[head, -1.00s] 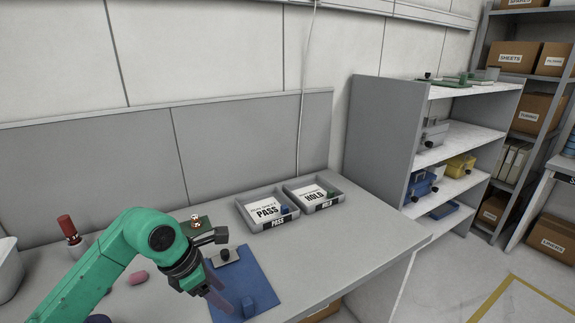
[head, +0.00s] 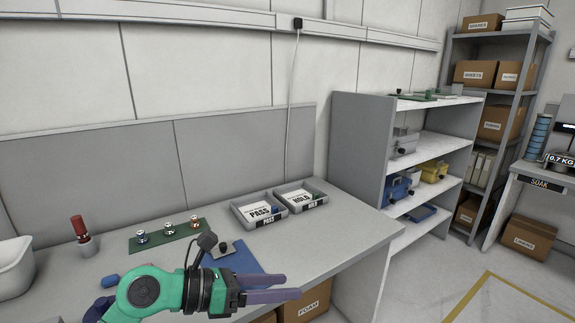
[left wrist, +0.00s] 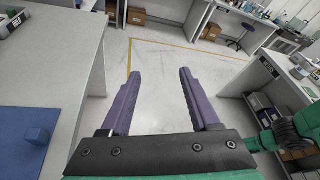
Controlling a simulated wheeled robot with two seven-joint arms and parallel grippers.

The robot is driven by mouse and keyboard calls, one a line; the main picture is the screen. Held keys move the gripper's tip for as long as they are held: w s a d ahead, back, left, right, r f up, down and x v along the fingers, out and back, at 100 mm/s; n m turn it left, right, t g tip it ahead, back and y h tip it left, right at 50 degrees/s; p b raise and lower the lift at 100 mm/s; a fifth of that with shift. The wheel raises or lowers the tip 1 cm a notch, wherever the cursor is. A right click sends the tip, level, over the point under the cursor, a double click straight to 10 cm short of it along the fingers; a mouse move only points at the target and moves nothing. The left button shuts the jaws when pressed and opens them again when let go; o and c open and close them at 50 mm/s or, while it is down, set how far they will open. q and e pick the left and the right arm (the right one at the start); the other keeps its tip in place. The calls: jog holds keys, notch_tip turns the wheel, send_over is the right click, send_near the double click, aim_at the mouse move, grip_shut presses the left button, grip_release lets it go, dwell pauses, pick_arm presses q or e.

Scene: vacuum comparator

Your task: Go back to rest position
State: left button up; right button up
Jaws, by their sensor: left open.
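My left gripper (head: 288,288) is level over the front edge of the workbench (head: 345,245), pointing right. It is open, with its two purple fingers apart and nothing between them. In the left wrist view my left gripper (left wrist: 161,74) has only floor showing beyond its fingers. My right gripper is not in view.
A blue mat (head: 240,261) lies under my left arm; a blue block (left wrist: 37,136) shows on it. PASS (head: 262,223) and HOLD (head: 318,200) trays stand behind. A green mat (head: 152,243) holds small metal pieces. Shelves (head: 360,150) stand right; floor (left wrist: 165,60) is clear.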

pick_arm(q)
jog(key=w+a+r+n+t+h, duration=0.1)
jog(key=w+a+r+n+t, duration=0.15)
jog(key=r+n+t, duration=0.45)
jog(key=w+a+r+n+t, duration=0.1)
jog(key=a+r+n+t, duration=0.35)
jog(key=n, duration=0.45)
jog(key=w+a+f+n+y, duration=0.2)
jog(key=a+f+n+y, duration=1.35)
jog(key=n, duration=0.55)
jog(key=s+d+f+n+g+h, duration=0.15)
jog(key=s+f+n+g, duration=0.55)
jog(key=s+f+g, duration=1.05)
jog(key=s+f+t, duration=0.2)
jog(key=s+f, duration=0.1)
jog(key=f, duration=1.2)
jog(key=s+f+t, duration=0.1)
jog(key=s+f, duration=0.1)
jog(key=f, duration=1.2)
jog(key=s+a+f+g, duration=0.1)
jog(key=s+a+f, duration=0.2)
jog(key=s+f, duration=1)
jog(key=s, duration=0.3)
jog(key=shift+m+y, duration=0.3)
jog(key=shift+m, duration=0.1)
